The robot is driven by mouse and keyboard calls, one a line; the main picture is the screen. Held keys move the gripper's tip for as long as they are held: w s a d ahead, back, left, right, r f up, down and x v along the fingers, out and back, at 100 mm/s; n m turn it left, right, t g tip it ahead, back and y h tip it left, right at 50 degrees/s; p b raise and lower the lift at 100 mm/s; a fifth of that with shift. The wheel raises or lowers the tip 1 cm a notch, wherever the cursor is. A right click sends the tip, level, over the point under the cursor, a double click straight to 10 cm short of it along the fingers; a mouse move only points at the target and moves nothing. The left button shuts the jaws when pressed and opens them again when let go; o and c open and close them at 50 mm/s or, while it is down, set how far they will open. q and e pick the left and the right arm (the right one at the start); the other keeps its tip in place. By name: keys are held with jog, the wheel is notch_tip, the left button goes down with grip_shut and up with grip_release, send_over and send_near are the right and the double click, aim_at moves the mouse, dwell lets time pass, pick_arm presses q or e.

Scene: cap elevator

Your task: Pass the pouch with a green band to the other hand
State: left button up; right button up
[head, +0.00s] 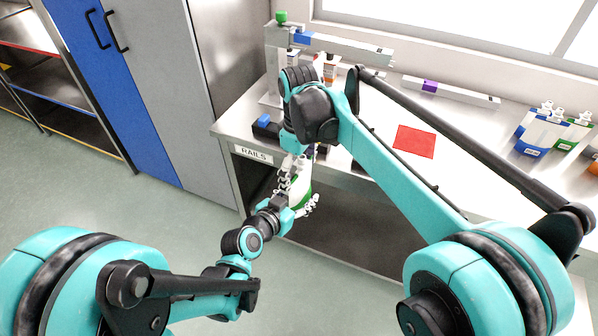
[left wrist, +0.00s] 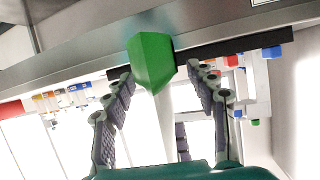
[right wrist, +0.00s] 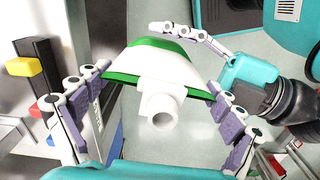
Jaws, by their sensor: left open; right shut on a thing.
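The pouch with a green band (head: 302,184) is white with a spout and hangs in front of the bench's left part. My right gripper (right wrist: 158,92) is shut on it from above, a finger at each side, with the white spout (right wrist: 160,105) facing the right wrist camera. My left gripper (head: 293,197) is open and reaches up from below, its fingers on either side of the pouch. In the left wrist view the green lower end of the pouch (left wrist: 150,60) shows between the spread left fingers (left wrist: 163,85). Contact with the left fingers cannot be told.
The bench (head: 350,185) has a front edge close behind the pouch. On it are a red square (head: 414,141), a rail with a purple block (head: 430,87), and several other pouches (head: 540,130) at the right. A cabinet (head: 150,70) stands at the left.

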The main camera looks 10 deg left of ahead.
aim_at(289, 205)
pick_arm(q)
jog(key=v, duration=1)
jog(key=shift+s+a, duration=0.15)
jog(key=shift+s, duration=0.15)
jog(key=s+a+n+g+y, duration=0.5)
jog(key=s+a, duration=0.1)
jog(key=a, duration=0.2)
jog(key=shift+s+a+f+y, duration=0.15)
jog(key=shift+a+f+y, duration=0.15)
jog(key=shift+f, duration=0.2)
